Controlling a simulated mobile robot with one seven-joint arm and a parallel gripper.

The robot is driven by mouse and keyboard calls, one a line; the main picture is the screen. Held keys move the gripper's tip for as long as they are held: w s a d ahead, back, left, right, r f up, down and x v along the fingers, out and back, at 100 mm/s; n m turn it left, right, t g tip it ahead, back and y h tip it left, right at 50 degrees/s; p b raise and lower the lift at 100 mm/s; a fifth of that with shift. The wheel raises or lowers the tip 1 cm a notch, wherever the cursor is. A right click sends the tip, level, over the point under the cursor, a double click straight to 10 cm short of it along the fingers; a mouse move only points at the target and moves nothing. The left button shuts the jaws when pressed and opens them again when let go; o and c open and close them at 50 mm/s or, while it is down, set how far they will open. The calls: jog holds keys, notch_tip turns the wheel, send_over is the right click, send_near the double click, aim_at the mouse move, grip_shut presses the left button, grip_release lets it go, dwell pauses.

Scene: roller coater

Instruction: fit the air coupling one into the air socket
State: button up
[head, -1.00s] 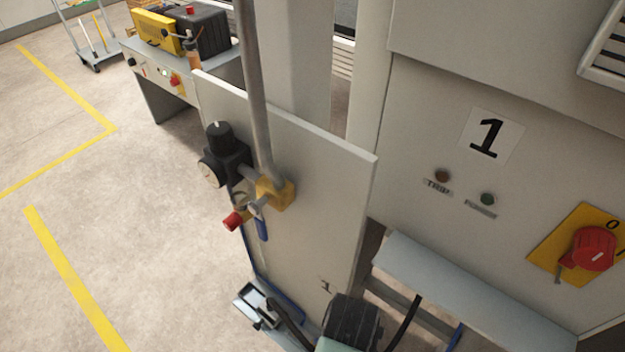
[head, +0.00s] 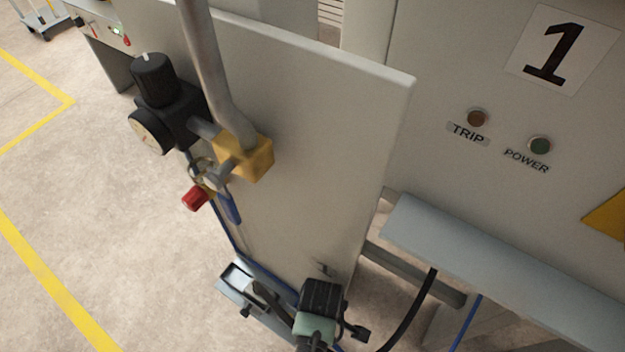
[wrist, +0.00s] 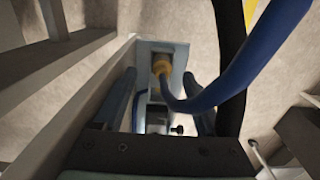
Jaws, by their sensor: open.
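The air coupling is a brass-yellow fitting (wrist: 161,66) with a blue hose, in a pale blue holder (wrist: 144,48) in the wrist view. My gripper (wrist: 161,82) is open, its two dark fingers on either side of the holder area. I cannot tell whether they touch it. In the head view my gripper's black and green body is low, beside the grey panel and a small grey bracket (head: 236,273). The air fittings hang from a yellow block (head: 246,157) on the panel, with a red end piece (head: 195,198) and a blue lever (head: 229,208). Which part is the socket is unclear.
A black regulator with a gauge (head: 149,131) and a grey pipe (head: 205,60) stand by the upright panel (head: 330,130). A grey ledge (head: 480,255) and a dark cable (head: 415,305) lie to the right. The floor at left is open.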

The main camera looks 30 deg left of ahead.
jog(key=shift+s+a+f+b, duration=0.1)
jog(key=shift+a+f+b, duration=0.1)
jog(key=shift+f, duration=0.8)
jog(key=shift+s+a+f+b, duration=0.1)
jog(key=shift+a+f+b, duration=0.1)
jog(key=shift+f, duration=0.8)
jog(key=shift+a+f+b, duration=0.2)
jog(key=shift+f, duration=0.8)
grip_shut()
